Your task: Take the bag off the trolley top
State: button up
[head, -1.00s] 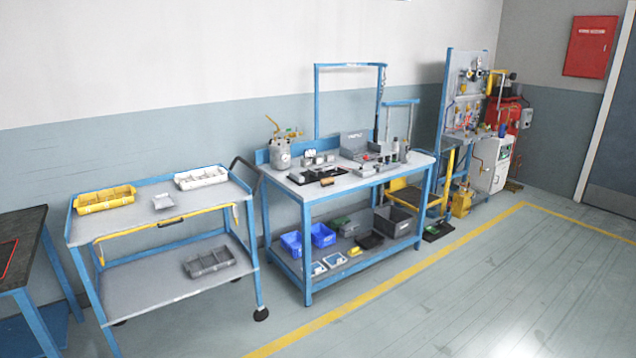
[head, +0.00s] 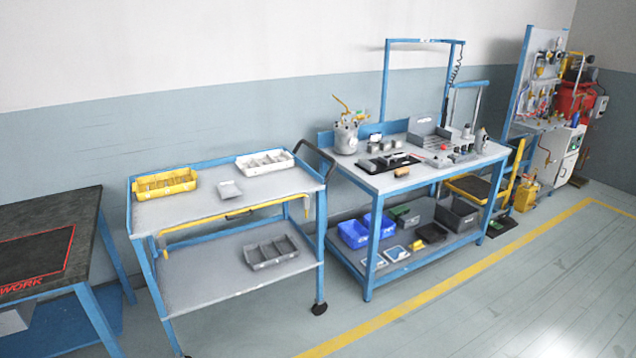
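The trolley (head: 205,211) stands left of centre, with a blue frame, a grey top and a lower shelf. A small flat grey bag (head: 230,189) lies on the trolley top, between a yellow divided bin (head: 165,185) on the left and a white divided bin (head: 265,163) on the right. It touches neither bin. My gripper is not in view.
A yellow bar (head: 235,213) runs along the trolley's front edge. A grey divided bin (head: 271,252) sits on the lower shelf. A dark-topped table (head: 75,215) stands at the left, a blue workbench (head: 385,181) at the right. The floor in front is clear.

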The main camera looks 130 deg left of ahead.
aim_at(228, 188)
jog(key=u, duration=4.7)
jog(key=i, duration=2.45)
jog(key=z, duration=0.4)
jog(key=i, duration=1.05)
jog(key=z, duration=0.05)
